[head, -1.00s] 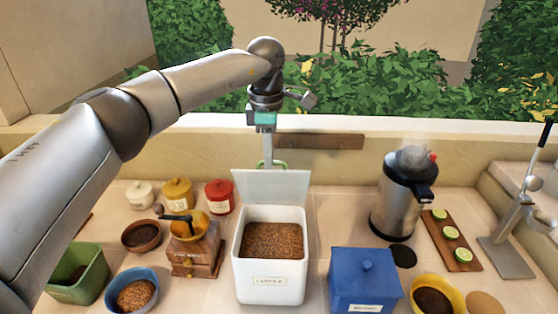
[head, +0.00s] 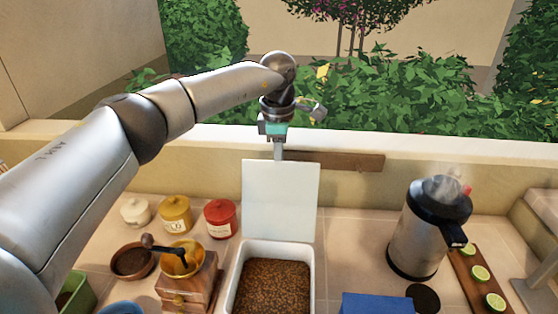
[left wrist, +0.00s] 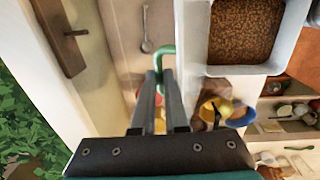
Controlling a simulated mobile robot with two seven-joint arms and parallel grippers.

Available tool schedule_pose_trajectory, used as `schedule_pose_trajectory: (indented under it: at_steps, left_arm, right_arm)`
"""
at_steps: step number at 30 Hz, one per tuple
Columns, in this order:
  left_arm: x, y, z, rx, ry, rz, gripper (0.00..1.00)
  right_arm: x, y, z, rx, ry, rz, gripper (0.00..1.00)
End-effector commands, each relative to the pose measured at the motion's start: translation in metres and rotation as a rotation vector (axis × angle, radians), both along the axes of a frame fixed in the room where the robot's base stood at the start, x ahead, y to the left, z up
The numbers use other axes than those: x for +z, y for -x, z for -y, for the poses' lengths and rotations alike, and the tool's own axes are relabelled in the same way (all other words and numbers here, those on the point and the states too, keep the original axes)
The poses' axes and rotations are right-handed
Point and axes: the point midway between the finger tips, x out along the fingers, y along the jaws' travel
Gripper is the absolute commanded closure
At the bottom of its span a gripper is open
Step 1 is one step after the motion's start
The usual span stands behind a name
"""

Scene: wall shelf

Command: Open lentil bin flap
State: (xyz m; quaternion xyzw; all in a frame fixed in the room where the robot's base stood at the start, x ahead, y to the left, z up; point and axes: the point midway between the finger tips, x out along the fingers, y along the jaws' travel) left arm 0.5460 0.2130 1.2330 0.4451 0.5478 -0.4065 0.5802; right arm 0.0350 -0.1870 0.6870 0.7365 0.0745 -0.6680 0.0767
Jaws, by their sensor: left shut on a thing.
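The white lentil bin (head: 238,272) stands at the lower middle of the head view, open at the top and filled with brown lentils (head: 272,288). Its white flap (head: 281,200) stands raised at the bin's back edge, its flat face towards me. My left gripper (head: 279,153) reaches down to the flap's top edge from behind, and its fingertips are hidden there. In the left wrist view, its two fingers (left wrist: 163,85) are closed on a green loop (left wrist: 164,52). The bin shows at the upper right there (left wrist: 210,35). My right gripper is out of view.
A wooden grinder (head: 190,285) stands close left of the bin, with a red jar (head: 221,219) behind it. A blue box (head: 377,304) is at right, a steaming metal jug (head: 425,235) beyond. A wall with a wooden strip (head: 345,161) lies behind the flap.

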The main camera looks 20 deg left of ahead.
Motion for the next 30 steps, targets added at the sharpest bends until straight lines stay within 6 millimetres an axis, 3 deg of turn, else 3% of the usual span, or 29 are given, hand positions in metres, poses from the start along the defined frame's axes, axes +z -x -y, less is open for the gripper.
schedule_pose_trajectory:
  at_steps: [1, 17, 18, 25, 30]
  left_arm:
    - [-0.0112, 0.0018, -0.0024, 0.001, -0.010, -0.008, 1.00]
    - [-0.0132, 0.0015, -0.0017, 0.000, -0.009, -0.006, 1.00]
    - [-0.0132, 0.0016, -0.0017, 0.000, -0.009, -0.006, 0.85]
    - [-0.0131, 0.0014, -0.0014, -0.001, -0.008, -0.005, 0.59]
    - [-0.0132, 0.0014, -0.0012, -0.002, -0.008, -0.005, 0.58]
  right_arm:
    - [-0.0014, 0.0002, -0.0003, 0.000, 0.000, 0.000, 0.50]
    - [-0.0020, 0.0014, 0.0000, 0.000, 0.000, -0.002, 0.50]
    - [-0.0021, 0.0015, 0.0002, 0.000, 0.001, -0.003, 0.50]
    - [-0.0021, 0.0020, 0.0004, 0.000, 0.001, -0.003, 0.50]
    - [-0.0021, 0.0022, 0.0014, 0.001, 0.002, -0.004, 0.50]
